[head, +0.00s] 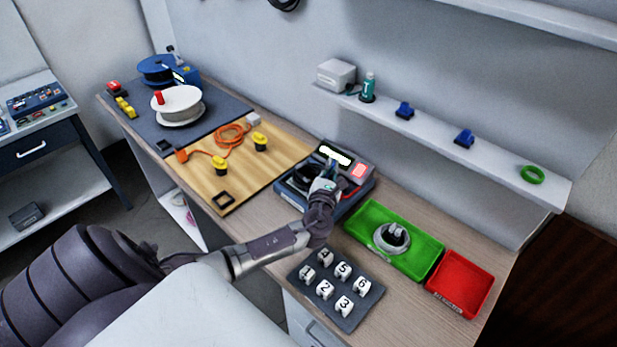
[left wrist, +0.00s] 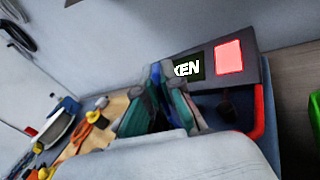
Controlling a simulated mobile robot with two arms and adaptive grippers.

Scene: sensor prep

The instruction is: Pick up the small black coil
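A dark looped shape (head: 303,177), which looks like a small black coil, lies in the blue tray of a device (head: 284,187) with a lit display. My left gripper (head: 328,182) is over that tray, just right of the dark loop, and hides part of it. In the left wrist view my gripper's teal-padded fingers (left wrist: 160,95) stand close together in front of the display. Whether they are apart or hold anything is unclear. A dark shape (left wrist: 228,106) shows in the tray to their right; I cannot tell what it is. My right gripper is not in view.
A red tray (head: 462,284) and a numbered block rack (head: 357,313) are nearby. A wooden board (head: 196,178) with an orange cable (head: 232,137) and a white spool (head: 178,100) are left. A shelf (head: 480,166) runs above.

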